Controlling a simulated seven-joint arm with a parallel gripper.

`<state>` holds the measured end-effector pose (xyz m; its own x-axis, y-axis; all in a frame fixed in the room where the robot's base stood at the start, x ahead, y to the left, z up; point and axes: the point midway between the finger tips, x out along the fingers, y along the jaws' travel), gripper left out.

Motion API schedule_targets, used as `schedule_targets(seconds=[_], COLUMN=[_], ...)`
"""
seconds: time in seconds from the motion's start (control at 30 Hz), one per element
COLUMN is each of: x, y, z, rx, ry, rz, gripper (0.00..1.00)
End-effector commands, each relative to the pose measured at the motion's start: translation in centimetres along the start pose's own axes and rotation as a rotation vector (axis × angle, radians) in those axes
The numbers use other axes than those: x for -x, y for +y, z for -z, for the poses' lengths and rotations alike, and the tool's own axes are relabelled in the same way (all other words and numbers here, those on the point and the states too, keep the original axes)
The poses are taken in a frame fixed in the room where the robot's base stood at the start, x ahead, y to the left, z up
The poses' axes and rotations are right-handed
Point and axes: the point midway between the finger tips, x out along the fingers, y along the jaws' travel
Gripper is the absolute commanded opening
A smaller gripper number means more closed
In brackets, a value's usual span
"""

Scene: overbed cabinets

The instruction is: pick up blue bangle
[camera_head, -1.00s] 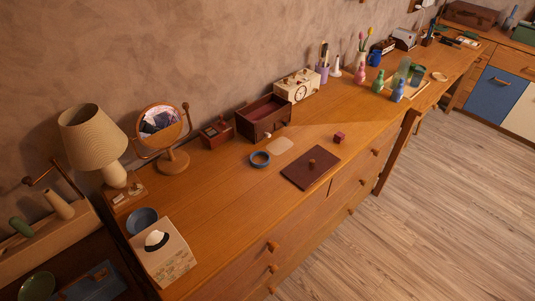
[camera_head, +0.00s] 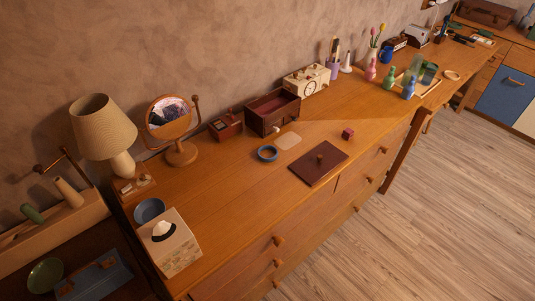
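My gripper is not in view.
An open dark box (camera_head: 272,112) stands behind the bangle, with a small red box (camera_head: 226,127) beside it. A round mirror (camera_head: 168,118), lamp (camera_head: 104,127), blue bowl (camera_head: 149,210) and tissue box (camera_head: 170,245) stand left. A small red cube (camera_head: 347,133) sits right.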

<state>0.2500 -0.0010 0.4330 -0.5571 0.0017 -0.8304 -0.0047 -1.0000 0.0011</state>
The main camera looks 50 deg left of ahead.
Motion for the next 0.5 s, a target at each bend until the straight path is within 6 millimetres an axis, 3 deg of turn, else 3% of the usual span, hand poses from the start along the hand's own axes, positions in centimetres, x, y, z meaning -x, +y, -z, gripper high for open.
schedule_targets(seconds=[0.07,0.5], x=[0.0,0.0], y=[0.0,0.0], z=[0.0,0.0], rx=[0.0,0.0], ry=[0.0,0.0], rz=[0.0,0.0], gripper=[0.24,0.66])
